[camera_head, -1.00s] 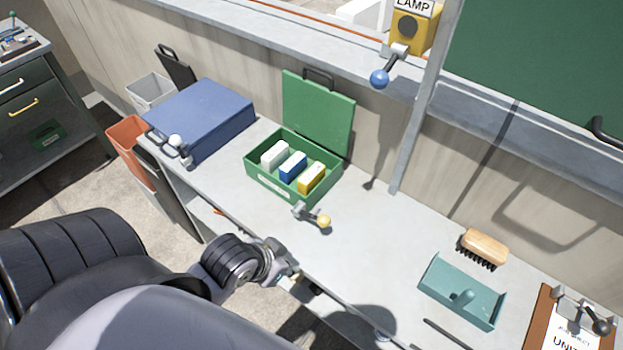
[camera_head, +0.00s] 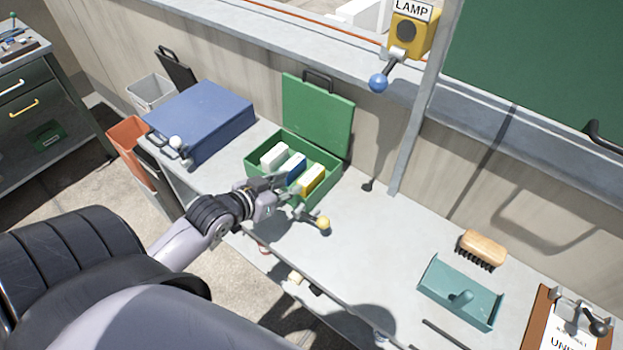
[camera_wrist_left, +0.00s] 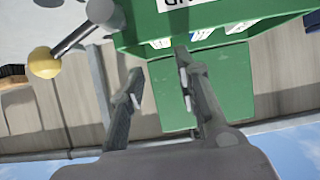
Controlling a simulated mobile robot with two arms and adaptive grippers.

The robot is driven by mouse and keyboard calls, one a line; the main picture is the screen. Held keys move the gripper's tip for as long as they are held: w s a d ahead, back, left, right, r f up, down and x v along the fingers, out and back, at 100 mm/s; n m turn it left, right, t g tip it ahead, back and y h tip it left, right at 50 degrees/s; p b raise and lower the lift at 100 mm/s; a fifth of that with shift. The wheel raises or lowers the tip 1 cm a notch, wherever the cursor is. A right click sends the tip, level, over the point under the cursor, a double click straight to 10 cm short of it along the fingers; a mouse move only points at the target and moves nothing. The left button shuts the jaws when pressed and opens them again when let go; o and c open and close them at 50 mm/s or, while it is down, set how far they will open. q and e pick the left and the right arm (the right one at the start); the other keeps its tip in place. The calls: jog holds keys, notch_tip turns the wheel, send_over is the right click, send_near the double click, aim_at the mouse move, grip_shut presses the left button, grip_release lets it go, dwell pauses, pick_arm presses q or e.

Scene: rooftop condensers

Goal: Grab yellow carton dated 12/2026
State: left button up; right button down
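The yellow carton (camera_head: 313,178) stands in the right part of the open green box (camera_head: 325,194) on the counter. No date on it can be read. A blue carton (camera_head: 294,168) and a white carton (camera_head: 273,157) stand to its left in the same box. My left gripper (camera_head: 284,192) is at the front of the box, in front of the cartons, and hides part of the front wall. In the left wrist view its two fingers (camera_wrist_left: 160,66) are apart with nothing between them, and the box front (camera_wrist_left: 215,14) is just beyond. My right gripper is out of view.
A yellow-knobbed lever (camera_head: 323,222) stands close to the right of my left gripper. The green lid (camera_head: 318,115) is raised behind the box. A blue case (camera_head: 200,115) is at left; a brush (camera_head: 483,249) and teal tray (camera_head: 440,290) are at right. The counter between is clear.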

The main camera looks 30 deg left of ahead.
aim_at(310, 175)
pick_arm(q)
jog(key=x, duration=0.6)
jog(key=shift+w+p, duration=0.1)
jog(key=shift+p, duration=0.2)
jog(key=shift+w+f, duration=0.25)
jog(key=shift+w, duration=0.2)
jog(key=p+x, duration=0.1)
jog(key=x, duration=0.3)
jog(key=shift+f, duration=0.25)
jog(key=shift+c, duration=0.4)
grip_shut()
